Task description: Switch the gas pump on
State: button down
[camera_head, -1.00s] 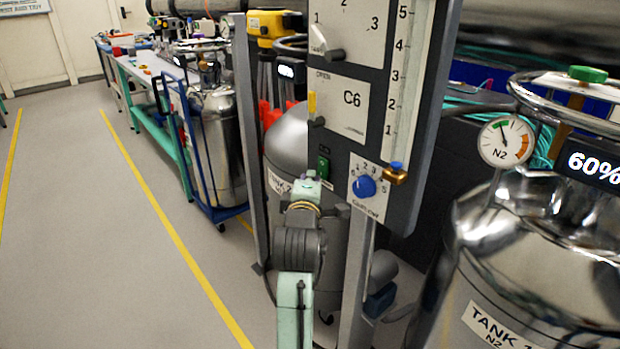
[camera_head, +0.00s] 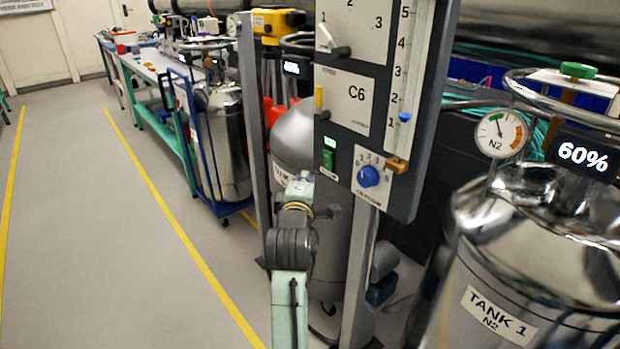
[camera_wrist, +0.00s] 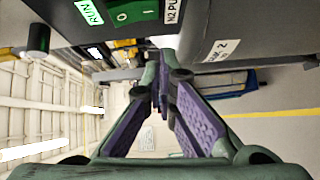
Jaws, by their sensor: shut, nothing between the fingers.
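The gas pump's green rocker switch (camera_head: 329,160) is on the lower left of the grey C6 panel (camera_head: 424,130). A small indicator above it is lit pale green. In the wrist view the green rocker (camera_wrist: 132,12) shows a "0" mark, beside a lit RUN sign (camera_wrist: 89,12) and a partly cut-off label starting "N2 PU" (camera_wrist: 172,10). My gripper (camera_wrist: 160,85) is shut and empty, with its purple-padded fingers together, just off the panel by the switch. In the head view my wrist is below and left of the switch; the fingertips are hard to make out.
A blue flow knob (camera_head: 369,176) and a brass valve (camera_head: 397,165) sit right of the switch. The flow tube's blue float (camera_head: 404,117) is near 1. Tank 1 (camera_head: 510,260) stands at right, with a gauge (camera_head: 502,134). Open floor (camera_head: 90,230) lies left.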

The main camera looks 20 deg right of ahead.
jog(key=b+v, duration=0.1)
jog(key=v, duration=0.8)
jog(key=shift+s+f+b, duration=0.2)
jog(key=shift+f+b, duration=0.1)
jog(key=shift+f, duration=0.5)
